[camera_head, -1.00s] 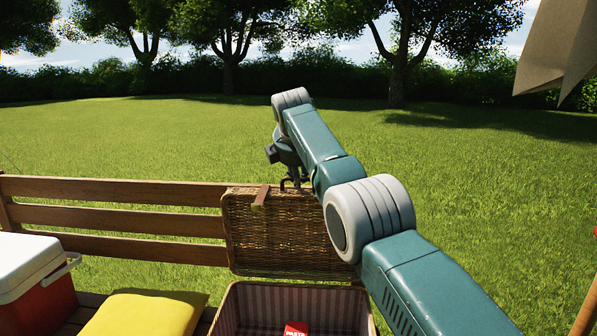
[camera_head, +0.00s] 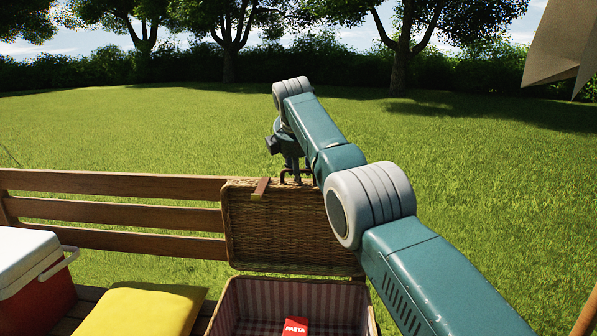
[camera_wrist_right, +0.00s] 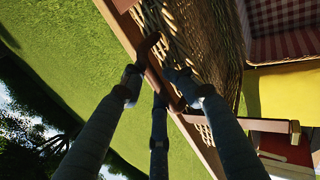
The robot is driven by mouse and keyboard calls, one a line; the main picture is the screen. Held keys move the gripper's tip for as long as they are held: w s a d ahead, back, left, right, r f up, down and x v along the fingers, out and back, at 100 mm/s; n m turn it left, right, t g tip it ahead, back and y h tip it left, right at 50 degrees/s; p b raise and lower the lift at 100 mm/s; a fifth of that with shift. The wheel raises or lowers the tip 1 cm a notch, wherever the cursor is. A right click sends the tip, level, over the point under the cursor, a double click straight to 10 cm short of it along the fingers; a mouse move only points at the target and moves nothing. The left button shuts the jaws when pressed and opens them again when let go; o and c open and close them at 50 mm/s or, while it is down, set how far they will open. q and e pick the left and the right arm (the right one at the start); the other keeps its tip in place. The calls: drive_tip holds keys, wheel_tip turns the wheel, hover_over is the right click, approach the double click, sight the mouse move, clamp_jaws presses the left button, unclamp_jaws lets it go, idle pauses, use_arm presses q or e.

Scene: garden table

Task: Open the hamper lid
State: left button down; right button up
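The wicker hamper lid (camera_head: 290,232) stands raised, close to upright, behind the open hamper (camera_head: 240,300) with its striped lining. My right gripper (camera_head: 294,172) is at the dark handle on the lid's upper edge. In the right wrist view its fingers (camera_wrist_right: 157,85) sit around the handle (camera_wrist_right: 149,45), beside the lid's wicker (camera_wrist_right: 196,45); whether they are closed tight on it is unclear. A leather strap (camera_head: 261,187) hangs over the lid's top edge. My right arm hides the lid's right edge in the head view. My left gripper is out of view.
A slatted wooden bench back (camera_head: 120,185) runs behind the hamper. A yellow cushion (camera_head: 145,310) and a red and white cooler (camera_head: 30,265) are to the left. A red pasta packet (camera_head: 295,326) lies inside the hamper. Open lawn (camera_head: 450,150) lies beyond.

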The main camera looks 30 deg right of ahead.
drive_tip(key=shift+r, duration=0.15)
drive_tip(key=shift+s+a+r, duration=0.2)
drive_tip(key=shift+r, duration=0.4)
drive_tip(key=v, duration=1)
drive_tip(key=shift+s, duration=0.2)
drive_tip(key=shift+r, duration=0.1)
